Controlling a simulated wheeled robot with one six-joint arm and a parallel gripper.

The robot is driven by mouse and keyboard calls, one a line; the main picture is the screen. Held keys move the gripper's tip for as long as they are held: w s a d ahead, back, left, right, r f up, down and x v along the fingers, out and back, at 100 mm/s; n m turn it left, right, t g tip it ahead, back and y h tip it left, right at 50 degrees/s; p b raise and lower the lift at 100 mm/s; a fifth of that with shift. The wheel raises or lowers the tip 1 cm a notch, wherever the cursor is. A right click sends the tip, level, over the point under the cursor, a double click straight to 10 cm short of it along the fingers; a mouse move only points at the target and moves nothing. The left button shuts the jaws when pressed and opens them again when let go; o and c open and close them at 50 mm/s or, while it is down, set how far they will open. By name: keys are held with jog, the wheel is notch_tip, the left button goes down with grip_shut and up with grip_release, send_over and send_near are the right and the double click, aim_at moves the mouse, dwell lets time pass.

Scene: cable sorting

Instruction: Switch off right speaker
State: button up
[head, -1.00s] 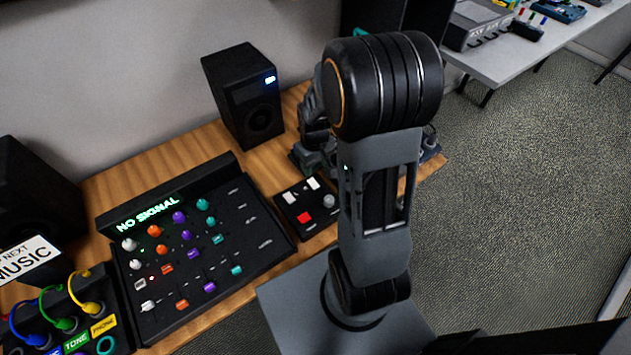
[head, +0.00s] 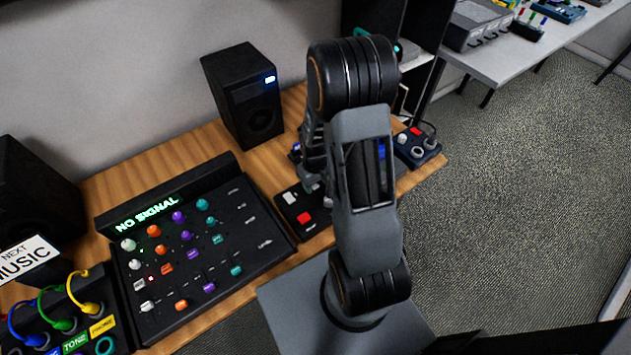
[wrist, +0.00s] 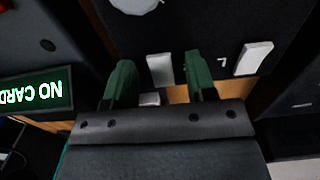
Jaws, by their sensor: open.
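The right speaker (head: 243,100) is a black box at the back of the wooden desk, with a lit blue-white indicator (head: 270,79) on its upper front. A small black switch box (head: 283,212) has a red button (head: 303,217) and a white switch (head: 290,198); my arm covers its right part. In the wrist view, two white switches (wrist: 160,70) (wrist: 254,58) show on a black panel. My gripper (wrist: 157,66) is open, its green fingers on either side of the left switch. I cannot tell if they touch it. In the head view my arm mostly hides the gripper.
A mixer (head: 255,240) reading NO SIGNAL lies left of the switch box. Another dark speaker (head: 35,195) stands at the far left. A device with red and white controls (head: 416,146) sits at the desk's right end. A NO CARD display (wrist: 36,92) is near my gripper.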

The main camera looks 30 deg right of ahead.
jog(key=c, duration=0.9)
jog(key=shift+w+r+g+p, duration=0.2)
jog(key=shift+g+p, duration=0.45)
jog(key=shift+g, duration=0.05)
jog(key=shift+w+f+g, duration=0.1)
jog(key=shift+g, duration=0.7)
jog(key=o, duration=0.9)
jog(key=v, duration=1.3)
jog(key=shift+a+r, duration=0.25)
jog(key=shift+r, duration=0.15)
jog(key=shift+w, duration=0.15)
